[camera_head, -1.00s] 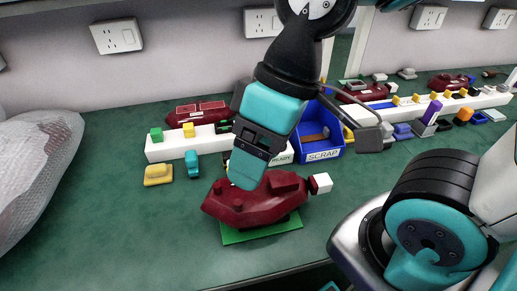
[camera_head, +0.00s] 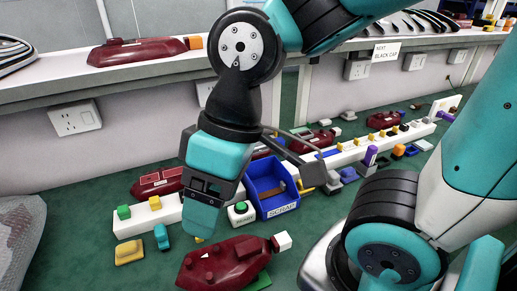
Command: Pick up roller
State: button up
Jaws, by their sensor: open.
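I cannot tell for certain which thing is the roller. My gripper (camera_head: 203,216) hangs pointing down, above and behind the dark red lamp body (camera_head: 222,266) in the picture. It is open and nothing shows held in it, though its fingertips are seen from the side and the gap is hidden. The lamp body has a white block (camera_head: 282,241) at its right end.
A blue SCRAP bin (camera_head: 270,190) and a green button box (camera_head: 241,209) stand right of my gripper. A white rail (camera_head: 146,219) holds green and yellow pieces. A shelf (camera_head: 150,66) with another red lamp runs behind. Bubble wrap (camera_head: 20,240) lies at far left.

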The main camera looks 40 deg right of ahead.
aim_at(334, 183)
jog(key=u, duration=0.05)
jog(key=k, duration=0.5)
jog(key=z, duration=0.9)
jog(key=k, duration=0.4)
jog(key=u, duration=0.45)
jog(key=i, duration=0.85)
jog(key=z, duration=0.1)
